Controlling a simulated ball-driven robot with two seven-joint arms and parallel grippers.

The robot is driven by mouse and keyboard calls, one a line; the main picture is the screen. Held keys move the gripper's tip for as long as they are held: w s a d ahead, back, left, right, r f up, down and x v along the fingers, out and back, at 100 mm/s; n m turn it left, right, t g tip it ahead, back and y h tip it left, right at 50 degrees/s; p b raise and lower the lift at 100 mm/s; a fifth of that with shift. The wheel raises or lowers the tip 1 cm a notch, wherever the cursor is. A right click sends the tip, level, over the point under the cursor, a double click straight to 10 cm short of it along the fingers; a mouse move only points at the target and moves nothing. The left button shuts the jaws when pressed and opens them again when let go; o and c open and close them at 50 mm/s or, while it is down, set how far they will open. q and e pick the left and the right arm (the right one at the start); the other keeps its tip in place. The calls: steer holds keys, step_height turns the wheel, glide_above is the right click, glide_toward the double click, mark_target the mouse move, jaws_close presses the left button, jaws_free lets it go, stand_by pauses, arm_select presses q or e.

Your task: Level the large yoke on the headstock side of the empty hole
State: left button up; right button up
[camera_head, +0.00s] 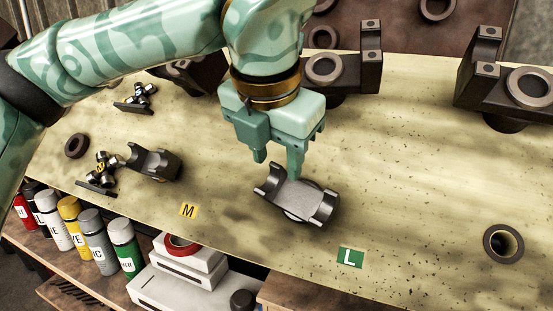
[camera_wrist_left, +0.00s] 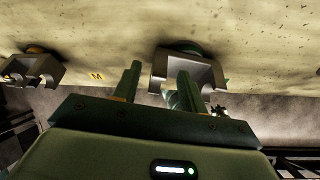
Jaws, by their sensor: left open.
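The large grey yoke (camera_head: 300,202) sits on the pale worktop above the green L label (camera_head: 350,258), with part of a round seat showing under it. My left gripper (camera_head: 277,167) is open, fingers down, just above and behind the yoke's fork, with nothing between the fingers. In the left wrist view the yoke (camera_wrist_left: 187,72) shows beyond the fingers (camera_wrist_left: 158,77). My right gripper is not in view.
A smaller yoke (camera_head: 152,162) stands near the yellow M label (camera_head: 189,210), with cross joints (camera_head: 103,167) to its left. Dark bearing blocks (camera_head: 345,70) stand along the back, another (camera_head: 510,80) at right. Spray cans (camera_head: 90,228) line the front. The worktop between yoke and hole is clear.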

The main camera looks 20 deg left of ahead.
arm_select(q)
steer(key=shift+w+f, duration=0.3)
steer(key=shift+f, duration=0.3)
jaws_close()
steer(key=shift+r, duration=0.15)
stand_by(2.5)
